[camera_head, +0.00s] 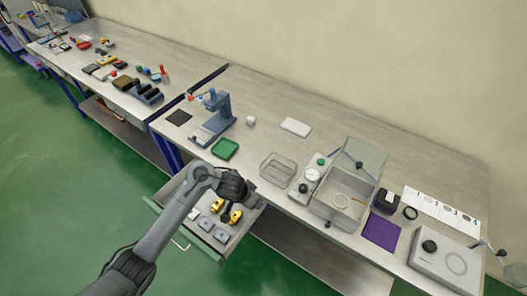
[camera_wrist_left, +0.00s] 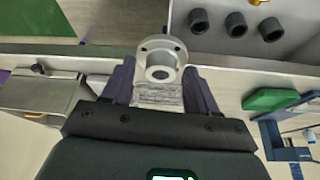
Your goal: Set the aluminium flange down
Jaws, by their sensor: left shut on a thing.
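The aluminium flange (camera_wrist_left: 162,58) is a pale grey disc with small holes and a raised hub around a dark bore. My left gripper (camera_wrist_left: 161,70) is shut on it, with one dark finger on each side, in the left wrist view. In the head view my left gripper (camera_head: 257,202) is at the bench's front edge, just right of the open drawer. The flange is too small and covered to make out there. My right gripper is in neither view.
The open drawer (camera_head: 160,207) holds yellow-and-black fittings and grey blocks. A green tray (camera_head: 225,148) lies left, a purple mat (camera_head: 381,232) right. The bench's back middle is mostly clear.

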